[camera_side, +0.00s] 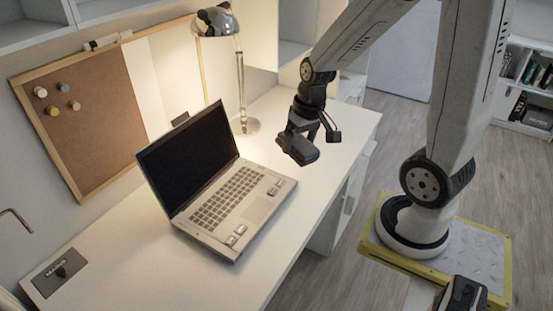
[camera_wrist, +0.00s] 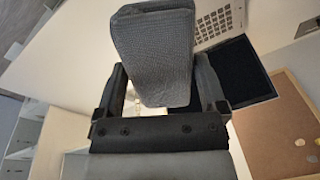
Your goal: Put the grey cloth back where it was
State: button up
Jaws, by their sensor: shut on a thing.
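The grey cloth (camera_wrist: 152,55) is a thick folded bundle with a woven texture. In the wrist view it sits between the two dark fingers of my gripper (camera_wrist: 162,85), which is shut on it. In the side view my gripper (camera_side: 303,128) is above the far right part of the white desk, behind and to the right of the laptop. The cloth (camera_side: 298,149) shows there as a small dark grey block at the gripper's lower end, apart from the laptop. Its exact height above the desk is hard to tell.
An open laptop (camera_side: 232,205) stands mid-desk. A lit desk lamp (camera_side: 240,85) stands behind it, left of my gripper. A cork board (camera_side: 85,115) leans on the wall. A dark plate (camera_side: 60,272) lies at the near left. The white desk top (camera_side: 345,130) is clear at the far right.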

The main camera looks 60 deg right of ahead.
jog(key=g, duration=0.1)
send_over(294, 227)
notch_tip(294, 227, down, 20)
jog(key=shift+f+h, duration=0.3)
jog(key=shift+f, duration=0.2)
jog(key=shift+f, duration=0.15)
jog(key=shift+f, duration=3.2)
jog(key=shift+f, duration=0.65)
jog(key=o, duration=0.9)
jog(key=shift+r, duration=0.2)
jog(key=shift+r, duration=3.7)
